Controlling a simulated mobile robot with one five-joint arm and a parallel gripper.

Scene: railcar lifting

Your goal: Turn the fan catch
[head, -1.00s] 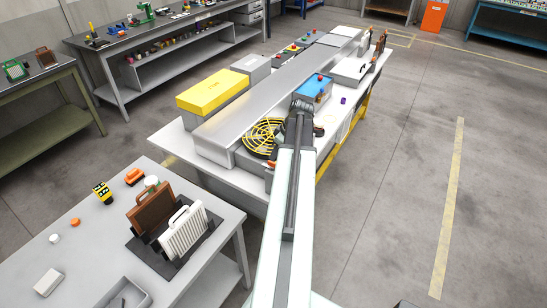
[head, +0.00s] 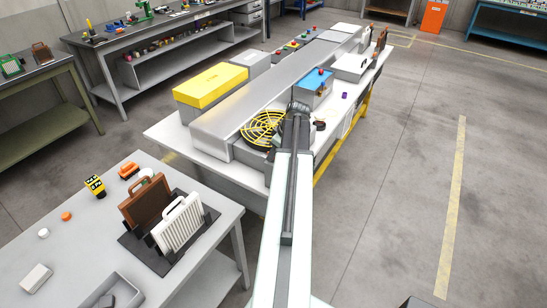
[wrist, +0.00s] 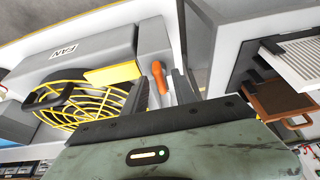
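The fan, with a round yellow grille (head: 263,129), sits at the near end of the long grey housing. In the wrist view the grille (wrist: 85,108) is at left, beside a "FAN" label (wrist: 62,55). An orange catch handle (wrist: 160,77) stands upright just right of the grille. My gripper (wrist: 160,88) has its two dark fingers apart, one on each side of the handle in the picture. I cannot tell whether they touch it. In the head view my arm hides the catch and most of my gripper (head: 298,112).
A yellow box (head: 210,85) and a blue box (head: 316,82) sit along the housing. A near grey table (head: 100,220) holds a brown filter (head: 147,203) and a white filter (head: 180,224) in a rack. The floor to the right is clear.

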